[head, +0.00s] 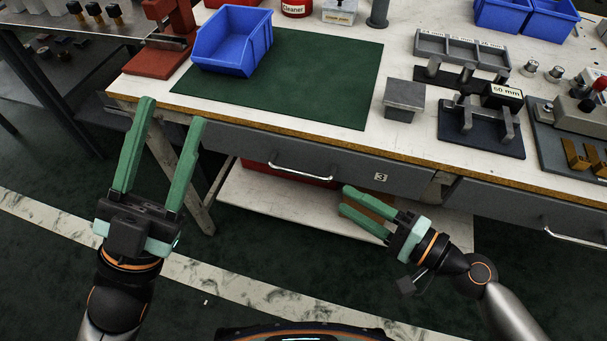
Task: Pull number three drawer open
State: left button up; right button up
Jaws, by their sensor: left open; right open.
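The number three drawer (345,170) is a dark grey front under the workbench top, with a small white "3" label (380,177) near its right end. It looks closed. Its silver bar handle (300,173) is left of the label. My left gripper (172,112) is open and empty, left of the drawer, with its green fingers pointing up toward the bench edge. My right gripper (346,200) is open and empty, in front of and below the drawer's right part, its fingers pointing left. Neither gripper touches the handle.
The workbench (150,92) holds a green mat (330,85), a blue bin (232,42), a grey block (404,98) and several fixtures at right. Another drawer (520,205) is at right. A lower shelf (270,208) lies beneath. The floor in front is clear.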

aim_at(301, 172)
jog(key=x, duration=0.2)
jog(key=p+x, duration=0.1)
jog(key=x, duration=0.3)
jog(key=shift+w+a+r+p, duration=0.1)
jog(key=shift+a+r+p, duration=0.1)
jog(key=shift+p, duration=0.15)
jog(key=x, duration=0.5)
jog(key=shift+f, duration=0.15)
pick_arm(q)
jog(key=w+a+f+n+g+y, duration=0.1)
jog(key=w+f+n+g+y, duration=0.1)
jog(key=w+f+n+y, duration=0.4)
notch_tip(301, 172, down, 4)
jog(key=shift+a+f+y, duration=0.1)
jog(key=shift+a+y, duration=0.05)
jog(key=shift+y, duration=0.65)
pick_arm(e)
jog(key=shift+w+a, duration=0.25)
jog(key=shift+a, duration=0.05)
grip_shut()
jog(key=shift+f, duration=0.1)
